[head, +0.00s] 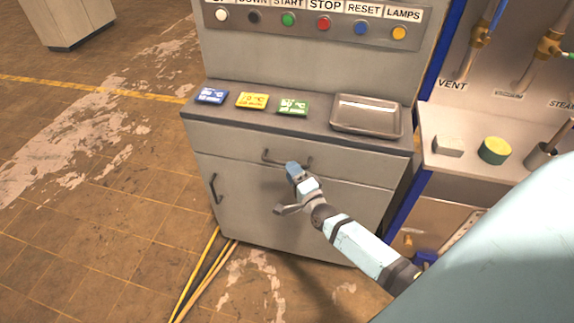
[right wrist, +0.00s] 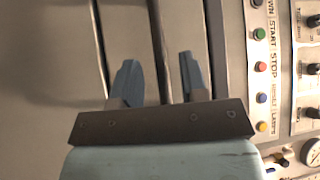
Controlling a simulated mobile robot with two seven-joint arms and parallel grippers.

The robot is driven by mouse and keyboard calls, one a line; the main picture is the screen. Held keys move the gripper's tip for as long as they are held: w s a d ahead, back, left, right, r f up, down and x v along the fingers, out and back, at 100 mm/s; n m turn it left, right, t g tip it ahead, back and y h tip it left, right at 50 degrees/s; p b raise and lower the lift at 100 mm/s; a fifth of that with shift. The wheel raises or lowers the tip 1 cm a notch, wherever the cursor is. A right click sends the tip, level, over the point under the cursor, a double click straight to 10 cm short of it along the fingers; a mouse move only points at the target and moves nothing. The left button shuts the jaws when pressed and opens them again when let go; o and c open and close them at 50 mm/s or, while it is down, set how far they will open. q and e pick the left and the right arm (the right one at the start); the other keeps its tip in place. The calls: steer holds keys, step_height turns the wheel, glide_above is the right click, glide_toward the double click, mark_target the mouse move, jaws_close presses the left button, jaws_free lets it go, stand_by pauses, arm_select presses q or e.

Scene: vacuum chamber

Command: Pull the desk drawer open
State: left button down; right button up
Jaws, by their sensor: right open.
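The grey desk drawer (head: 235,148) is shut, its front flush under the dark desk top. Its dark bar handle (head: 270,160) is at the middle of the front and is partly hidden by my gripper. My right gripper (head: 294,170) is at the right part of the handle. In the right wrist view the gripper (right wrist: 158,78) is open, and a dark bar (right wrist: 156,40), which looks like the handle, runs between its two blue fingers. I cannot tell whether the fingers touch it. My left gripper is in neither view.
On the desk top lie a blue card (head: 211,96), a yellow card (head: 252,100), a green card (head: 293,107) and a metal tray (head: 367,117). Below the drawer is a cupboard door with a side handle (head: 215,188).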

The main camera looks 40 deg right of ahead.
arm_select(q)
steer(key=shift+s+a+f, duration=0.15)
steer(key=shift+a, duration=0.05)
arm_select(e)
steer(key=shift+w+d+r, duration=0.1)
steer(key=shift+w+r, duration=0.1)
steer(key=shift+w, duration=1.35)
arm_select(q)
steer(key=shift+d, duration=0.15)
arm_select(e)
jaws_close()
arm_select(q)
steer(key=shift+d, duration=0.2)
